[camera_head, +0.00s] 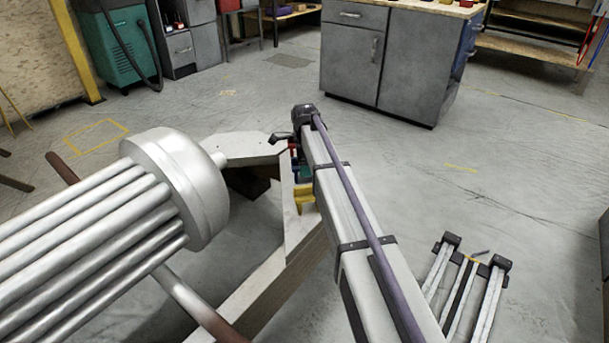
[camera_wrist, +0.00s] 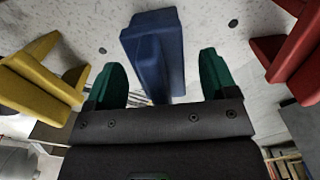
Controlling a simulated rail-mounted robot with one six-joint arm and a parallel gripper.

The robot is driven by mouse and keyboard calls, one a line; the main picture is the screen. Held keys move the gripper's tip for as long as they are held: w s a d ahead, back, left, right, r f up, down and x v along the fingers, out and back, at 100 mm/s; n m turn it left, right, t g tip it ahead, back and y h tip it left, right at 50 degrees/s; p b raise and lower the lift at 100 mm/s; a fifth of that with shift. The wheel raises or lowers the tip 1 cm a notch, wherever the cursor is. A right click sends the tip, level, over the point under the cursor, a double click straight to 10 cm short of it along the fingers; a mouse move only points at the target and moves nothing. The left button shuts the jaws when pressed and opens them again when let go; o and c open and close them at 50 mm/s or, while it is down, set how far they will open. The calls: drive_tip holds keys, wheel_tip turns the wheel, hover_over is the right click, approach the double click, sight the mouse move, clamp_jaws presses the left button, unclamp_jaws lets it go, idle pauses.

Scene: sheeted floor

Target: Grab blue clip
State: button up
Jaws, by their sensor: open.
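The blue clip (camera_wrist: 152,48) is in the upper middle of the wrist view, against a pale speckled surface. My gripper (camera_wrist: 160,64) is open, its two green fingers on either side of the blue clip with gaps between. Its lower end passes behind the dark gripper body. In the head view, my gripper (camera_head: 301,168) is at the narrow pale bench, mostly hidden by my arm. I cannot make out the blue clip clearly there.
A yellow clip (camera_wrist: 38,80) is left of my gripper and a red clip (camera_wrist: 292,52) is right of it. The yellow clip also shows in the head view (camera_head: 304,197). A large metal cylinder with rods (camera_head: 175,185) is left of my arm. A grey cabinet (camera_head: 385,60) stands behind.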

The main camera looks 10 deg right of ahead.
drive_tip(key=shift+f, duration=0.15)
idle(0.4)
drive_tip(key=shift+c, duration=0.3)
drive_tip(key=c, duration=1)
